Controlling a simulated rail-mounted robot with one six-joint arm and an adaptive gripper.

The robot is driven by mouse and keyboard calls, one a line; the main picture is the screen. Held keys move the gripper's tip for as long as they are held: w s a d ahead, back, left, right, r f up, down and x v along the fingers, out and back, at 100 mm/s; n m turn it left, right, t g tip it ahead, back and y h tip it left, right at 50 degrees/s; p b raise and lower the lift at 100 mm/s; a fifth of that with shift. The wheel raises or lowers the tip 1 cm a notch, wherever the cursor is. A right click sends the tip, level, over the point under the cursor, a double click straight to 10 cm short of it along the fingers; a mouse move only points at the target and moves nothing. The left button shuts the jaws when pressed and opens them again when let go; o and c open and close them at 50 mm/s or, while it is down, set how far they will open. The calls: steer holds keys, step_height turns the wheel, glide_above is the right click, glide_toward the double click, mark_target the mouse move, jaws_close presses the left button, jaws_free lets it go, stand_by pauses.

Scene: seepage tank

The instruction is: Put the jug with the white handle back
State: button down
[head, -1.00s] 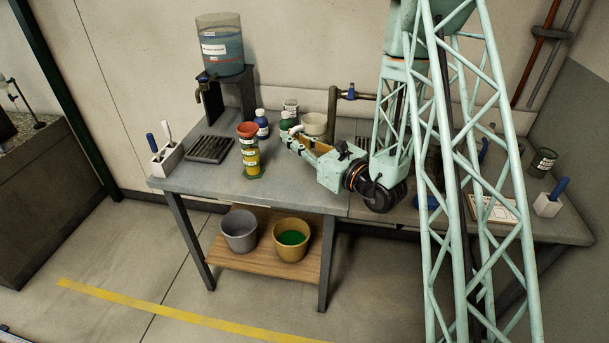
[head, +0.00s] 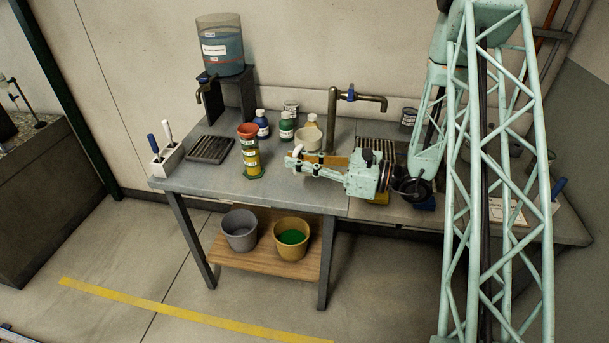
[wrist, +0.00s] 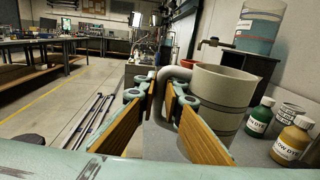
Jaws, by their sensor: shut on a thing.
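The jug (head: 308,140) is a pale cream cup with a rounded handle; it also shows large in the wrist view (wrist: 224,92). Its handle (wrist: 166,76) stands on the side towards my gripper, and looks white in the head view (head: 297,151). My gripper (wrist: 170,108) is shut on this handle, with a wood-coloured pad on each side of it. In the head view my gripper (head: 300,164) is over the bench, at the jug's front. The jug looks upright. I cannot tell whether its base touches the bench.
A stacked column (head: 250,158) stands to the left, near a slotted tray (head: 210,149). A tap (head: 332,115) rises behind my wrist. Bare bench (head: 205,178) lies at front left.

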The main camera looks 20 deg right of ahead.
mark_target(303, 173)
steer(key=s+d+f+n+g+y, duration=0.1)
steer(key=s+d+n+g, duration=0.1)
steer(key=s, duration=0.4)
steer(key=s+d+f+n+g+y, duration=0.1)
steer(key=s+d+n+g, duration=0.1)
steer(key=s+g, duration=0.2)
steer(key=shift+s+f+p, duration=0.4)
steer(key=shift+s+p, duration=0.05)
steer(key=shift+s, duration=0.45)
steer(key=shift+d, duration=0.1)
steer(key=w+a+f+b, duration=0.1)
steer(key=w+b, duration=0.1)
steer(key=w, duration=1.2)
steer(key=shift+f, duration=0.15)
steer(key=shift+w, duration=0.15)
steer(key=shift+w+a+f, duration=0.1)
steer(key=shift+w, duration=0.3)
steer(key=shift+w+f+b, duration=0.15)
steer(key=shift+w+f, duration=0.1)
steer(key=shift+f, duration=0.25)
steer(key=shift+w+f+b, duration=0.15)
steer(key=shift+w+f, duration=0.05)
steer(key=shift+f, duration=0.95)
